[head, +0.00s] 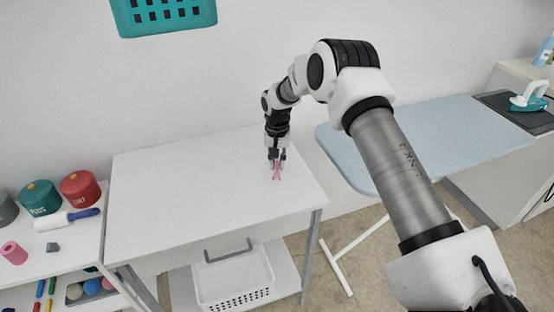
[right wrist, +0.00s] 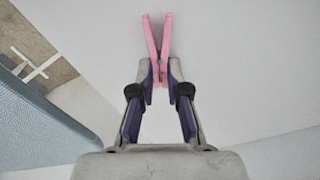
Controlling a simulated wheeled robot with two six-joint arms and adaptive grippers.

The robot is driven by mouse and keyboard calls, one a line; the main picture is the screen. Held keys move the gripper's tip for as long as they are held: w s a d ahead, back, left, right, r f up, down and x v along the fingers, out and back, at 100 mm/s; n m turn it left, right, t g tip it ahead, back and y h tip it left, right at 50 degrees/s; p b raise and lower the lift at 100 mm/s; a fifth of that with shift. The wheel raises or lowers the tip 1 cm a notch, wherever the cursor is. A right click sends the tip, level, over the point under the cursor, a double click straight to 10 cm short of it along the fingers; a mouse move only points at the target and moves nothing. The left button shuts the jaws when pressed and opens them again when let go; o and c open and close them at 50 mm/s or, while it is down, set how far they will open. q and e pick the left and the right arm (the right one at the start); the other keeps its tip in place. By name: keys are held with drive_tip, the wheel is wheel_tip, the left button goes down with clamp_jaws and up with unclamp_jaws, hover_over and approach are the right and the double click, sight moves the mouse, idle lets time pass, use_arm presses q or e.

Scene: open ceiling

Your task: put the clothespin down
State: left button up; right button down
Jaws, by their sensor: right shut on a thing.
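The pink clothespin (head: 277,172) is in my right gripper (head: 276,160), at the right part of the white table (head: 150,200). In the right wrist view the clothespin (right wrist: 157,45) sticks out beyond the fingertips, its two prongs pointing away. My right gripper (right wrist: 159,80) is shut on its near end. The clothespin is low over the tabletop or touching it; I cannot tell which. My left gripper is not in view.
The blue ironing board (head: 420,140) stands right of the table, with an iron (head: 530,97) beyond it. A shelf at left holds tins (head: 80,188) and a lint roller (head: 67,219). A white basket (head: 235,275) sits below the table. The tabletop's left part is clear.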

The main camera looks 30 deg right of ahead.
sight(277, 165)
drive_tip(key=c, duration=1.2)
unclamp_jaws()
drive_tip(key=shift+f, duration=0.15)
drive_tip(key=shift+o, duration=0.2)
wheel_tip(277, 165, up, 12)
drive_tip(key=b, duration=0.1)
drive_tip(key=shift+r, duration=0.25)
